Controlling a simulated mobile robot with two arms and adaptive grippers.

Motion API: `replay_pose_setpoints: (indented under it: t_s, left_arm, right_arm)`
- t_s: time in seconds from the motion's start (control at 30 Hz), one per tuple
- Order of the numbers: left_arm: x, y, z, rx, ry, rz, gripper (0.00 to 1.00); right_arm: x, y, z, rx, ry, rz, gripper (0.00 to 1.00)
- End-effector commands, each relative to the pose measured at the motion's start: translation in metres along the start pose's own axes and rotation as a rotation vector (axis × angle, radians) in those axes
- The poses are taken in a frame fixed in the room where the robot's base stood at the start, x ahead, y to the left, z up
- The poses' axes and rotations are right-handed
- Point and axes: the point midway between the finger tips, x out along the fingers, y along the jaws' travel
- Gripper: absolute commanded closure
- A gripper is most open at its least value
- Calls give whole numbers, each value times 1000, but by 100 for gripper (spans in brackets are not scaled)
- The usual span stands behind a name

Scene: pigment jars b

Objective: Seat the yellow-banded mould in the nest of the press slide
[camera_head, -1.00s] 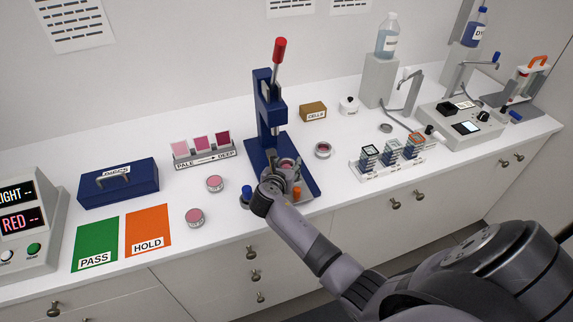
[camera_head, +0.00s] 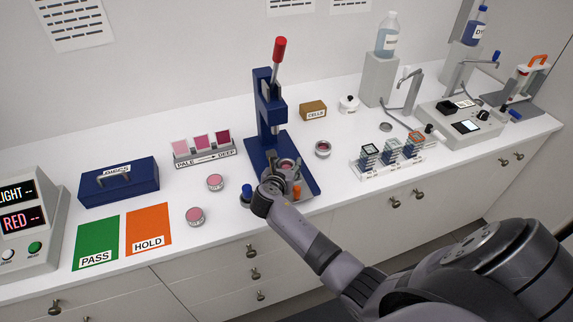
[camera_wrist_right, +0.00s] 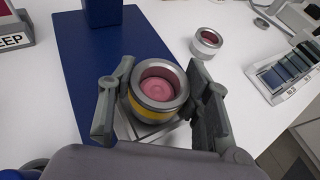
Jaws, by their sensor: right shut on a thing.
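The yellow-banded mould (camera_wrist_right: 157,86) is a silver ring with a yellow band and pink powder inside. It is between the two fingers of my right gripper (camera_wrist_right: 160,103), which is shut on it. It also shows in the head view (camera_head: 287,164), partly hidden by the gripper (camera_head: 281,171). The mould looks upright over the silver slide plate (camera_wrist_right: 143,129) at the front of the blue press (camera_head: 268,110). The nest is hidden under it, so I cannot tell whether the mould rests in it or is just above. My left gripper is not in view.
The press base (camera_wrist_right: 82,58) lies around the slide. A similar pink-filled ring (camera_head: 323,149) stands to its right. Two pink pots (camera_head: 215,183) stand to the left. A blue knob (camera_head: 247,191) and an orange knob (camera_head: 297,191) flank my gripper. A sample rack (camera_head: 388,160) is farther right.

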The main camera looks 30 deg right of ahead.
Motion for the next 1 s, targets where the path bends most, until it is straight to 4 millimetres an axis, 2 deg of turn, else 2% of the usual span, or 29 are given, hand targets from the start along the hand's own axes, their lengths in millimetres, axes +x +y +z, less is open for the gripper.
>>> replay_pose_setpoints:
  t_s: [0.5, 0.53, 0.87, 1.0]
  left_arm:
    - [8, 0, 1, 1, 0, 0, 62]
    - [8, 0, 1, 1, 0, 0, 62]
    - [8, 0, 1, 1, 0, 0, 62]
    - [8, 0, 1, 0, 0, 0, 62]
  right_arm:
    - [5, 0, -12, 0, -2, 1, 90]
    - [5, 0, -12, 1, -2, 1, 54]
    - [5, -1, -14, 0, 4, -2, 32]
    - [5, -1, -15, -1, 5, -2, 32]
